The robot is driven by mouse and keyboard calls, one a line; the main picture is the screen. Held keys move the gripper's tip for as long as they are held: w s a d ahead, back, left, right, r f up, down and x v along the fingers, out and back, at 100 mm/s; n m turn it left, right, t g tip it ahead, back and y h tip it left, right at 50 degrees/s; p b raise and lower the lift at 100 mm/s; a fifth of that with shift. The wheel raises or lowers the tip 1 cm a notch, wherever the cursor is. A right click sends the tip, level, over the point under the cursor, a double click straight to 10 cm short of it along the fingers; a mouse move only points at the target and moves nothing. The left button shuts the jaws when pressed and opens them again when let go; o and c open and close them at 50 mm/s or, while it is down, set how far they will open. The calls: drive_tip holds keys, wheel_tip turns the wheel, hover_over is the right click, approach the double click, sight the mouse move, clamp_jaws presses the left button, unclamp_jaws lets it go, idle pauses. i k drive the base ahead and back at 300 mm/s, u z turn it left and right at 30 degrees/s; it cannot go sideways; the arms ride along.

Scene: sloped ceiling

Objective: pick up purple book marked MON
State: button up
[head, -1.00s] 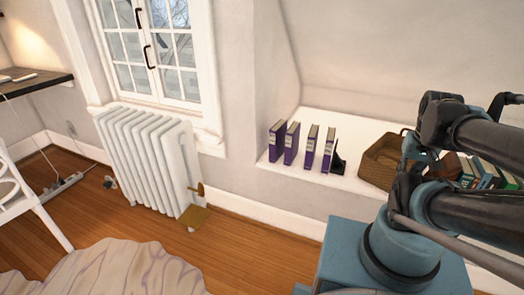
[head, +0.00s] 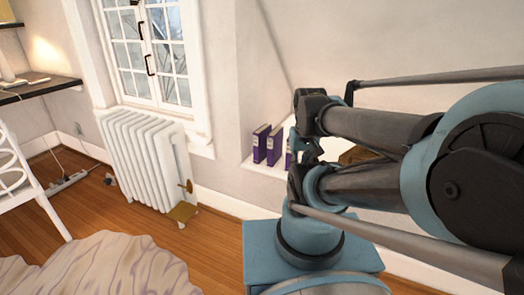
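Several purple books stand upright in a row on the white ledge (head: 247,164). The leftmost purple book (head: 261,144) and the one beside it (head: 275,145) show well in the head view. A third purple book (head: 289,157) is mostly covered by my arm. Their spines carry pale labels at the top, too small to read, so I cannot tell which one is marked MON. My arm crosses the right half of the view, in front of the ledge. I cannot make out my gripper in this view.
A white radiator (head: 145,160) stands under the window, left of the ledge. A brown basket (head: 357,155) shows partly behind my arm. A white chair (head: 30,180) and a pale rug (head: 100,270) are at the left. Wooden floor (head: 190,245) is clear before the radiator.

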sight(275, 138)
drive_tip(key=z, duration=1.25)
drive_tip(key=k, duration=0.5)
drive_tip(key=u, duration=1.9)
drive_tip(key=i, duration=0.95)
